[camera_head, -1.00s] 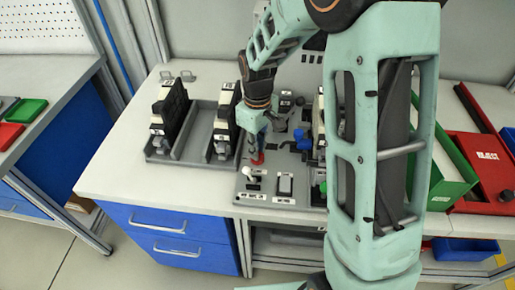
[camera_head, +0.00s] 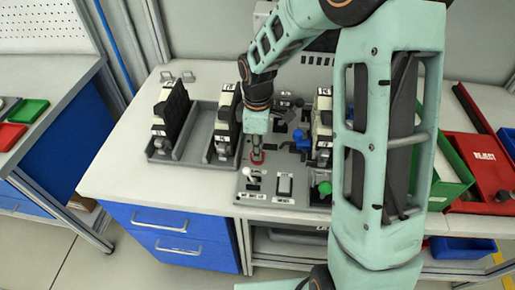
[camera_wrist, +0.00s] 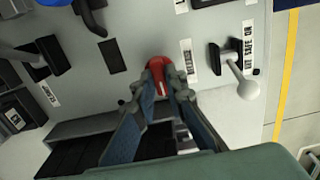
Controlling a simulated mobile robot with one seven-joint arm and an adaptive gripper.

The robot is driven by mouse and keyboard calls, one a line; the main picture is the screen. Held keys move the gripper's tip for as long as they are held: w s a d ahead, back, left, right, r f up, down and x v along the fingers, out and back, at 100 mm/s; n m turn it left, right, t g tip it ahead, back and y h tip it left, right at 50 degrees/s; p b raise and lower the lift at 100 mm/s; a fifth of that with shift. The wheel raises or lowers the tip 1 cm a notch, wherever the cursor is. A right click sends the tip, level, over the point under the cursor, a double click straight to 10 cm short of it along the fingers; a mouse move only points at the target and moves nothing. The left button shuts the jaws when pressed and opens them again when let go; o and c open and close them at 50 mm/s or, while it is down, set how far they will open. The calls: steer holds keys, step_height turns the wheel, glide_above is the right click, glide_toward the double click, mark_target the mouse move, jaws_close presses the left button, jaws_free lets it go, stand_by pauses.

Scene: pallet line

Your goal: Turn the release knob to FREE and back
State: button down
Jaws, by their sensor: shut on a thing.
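The release knob is the red knob (camera_wrist: 158,78) on the grey control panel (camera_wrist: 130,20). In the wrist view it sits between the tips of my gripper (camera_wrist: 165,92), which is shut on it. A white line shows on the knob's face.
A lever with a white ball (camera_wrist: 248,90) stands near the knob. A blue control (camera_head: 302,140) and a green button (camera_head: 325,188) are on the same panel. A grey tray (camera_head: 182,160) with dark-and-white units is to the left. A red box (camera_head: 482,160) is at right.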

stand_by(0.3)
steer(key=c, duration=2)
jaws_free()
steer(key=shift+o, duration=0.2)
steer(key=shift+r, duration=0.1)
step_height(320, 180, up, 12)
